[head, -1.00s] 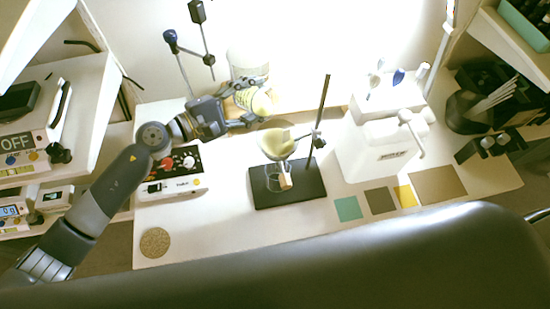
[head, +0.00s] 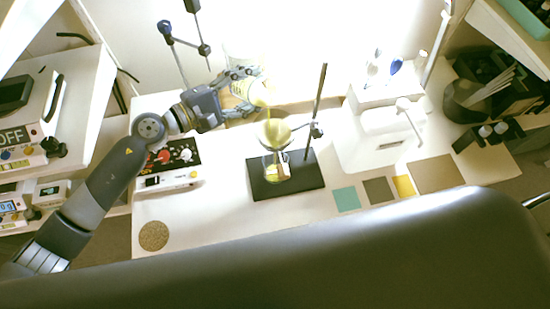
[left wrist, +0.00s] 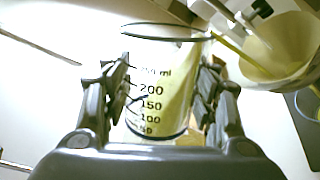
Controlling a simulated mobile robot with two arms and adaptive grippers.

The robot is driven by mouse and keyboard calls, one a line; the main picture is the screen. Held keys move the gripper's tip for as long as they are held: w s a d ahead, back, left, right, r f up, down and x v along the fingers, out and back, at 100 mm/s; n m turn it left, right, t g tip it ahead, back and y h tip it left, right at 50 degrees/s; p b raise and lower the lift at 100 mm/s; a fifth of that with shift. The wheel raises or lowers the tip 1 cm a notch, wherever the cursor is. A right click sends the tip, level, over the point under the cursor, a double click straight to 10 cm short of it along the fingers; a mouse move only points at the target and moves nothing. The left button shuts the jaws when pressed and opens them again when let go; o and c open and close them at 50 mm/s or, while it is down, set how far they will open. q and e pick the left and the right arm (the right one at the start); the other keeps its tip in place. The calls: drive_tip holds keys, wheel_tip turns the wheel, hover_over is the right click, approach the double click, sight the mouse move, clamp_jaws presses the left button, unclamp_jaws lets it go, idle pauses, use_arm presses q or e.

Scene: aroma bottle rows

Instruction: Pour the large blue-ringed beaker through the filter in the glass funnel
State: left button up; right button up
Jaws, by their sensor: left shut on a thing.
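My left gripper (head: 240,83) is shut on the large blue-ringed beaker (head: 258,91), high behind the filter stand. In the left wrist view, the beaker (left wrist: 150,100) sits between both fingers, with volume marks and yellow liquid slanting inside it. The beaker is tilted toward the glass funnel (head: 273,134). A thin yellow stream (head: 268,112) runs from its lip down into the funnel. The funnel (left wrist: 280,50) with its pale filter also shows in the wrist view, yellowish inside. A receiving glass (head: 275,170) stands under the funnel. My right gripper is out of view.
The funnel hangs from a stand with an upright rod (head: 316,105) and black base (head: 300,185). A hot plate (head: 172,160) stands to the left. A white device (head: 375,150) stands right. Coloured squares and a round cork mat (head: 153,236) lie in front.

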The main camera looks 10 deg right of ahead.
use_arm(q)
drive_tip(key=shift+s+r+m+b, duration=0.1)
drive_tip(key=shift+r+m+b, duration=0.35)
drive_tip(key=shift+m, duration=0.25)
idle(2.5)
drive_tip(key=shift+s+d+f+m+t+b, duration=0.3)
drive_tip(key=shift+s+d+m+b, duration=0.1)
drive_tip(key=shift+s+m, duration=0.3)
idle(2.1)
drive_tip(key=shift+s+r+m, duration=0.1)
drive_tip(key=shift+s+m, duration=0.05)
drive_tip(key=shift+m, duration=0.15)
idle(1.6)
